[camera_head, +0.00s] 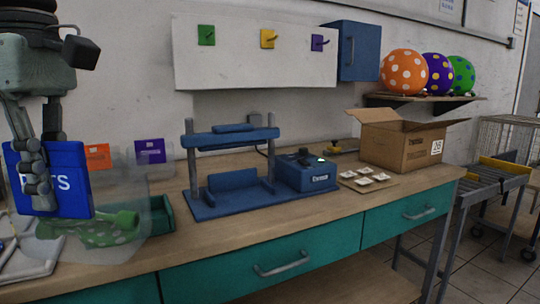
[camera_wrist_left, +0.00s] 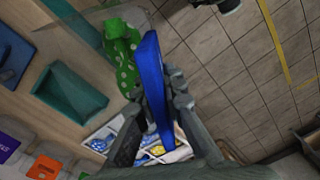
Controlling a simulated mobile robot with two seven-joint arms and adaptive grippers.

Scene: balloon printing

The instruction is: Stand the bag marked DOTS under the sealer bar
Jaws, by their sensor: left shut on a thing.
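The bag marked DOTS has a blue header card (camera_head: 72,178), its lettering partly covered by my fingers, and a clear body with a green spotted balloon (camera_head: 100,232) inside. My left gripper (camera_head: 38,178) is shut on the header card and holds the bag at the left, over the bench's front-left part. In the left wrist view the card (camera_wrist_left: 152,75) is edge-on between the fingers, with the green balloon (camera_wrist_left: 122,60) beside it. The blue sealer (camera_head: 235,203) stands to the right, its bar (camera_head: 215,139) raised on two posts, with nothing under it. My right gripper is out of view.
A teal tray (camera_head: 161,214) lies between bag and sealer. Orange (camera_head: 97,156) and purple (camera_head: 150,151) header cards stand behind the bag. A blue control box (camera_head: 305,174) adjoins the sealer. Square packets (camera_head: 364,180) and an open carton (camera_head: 400,147) are farther right.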

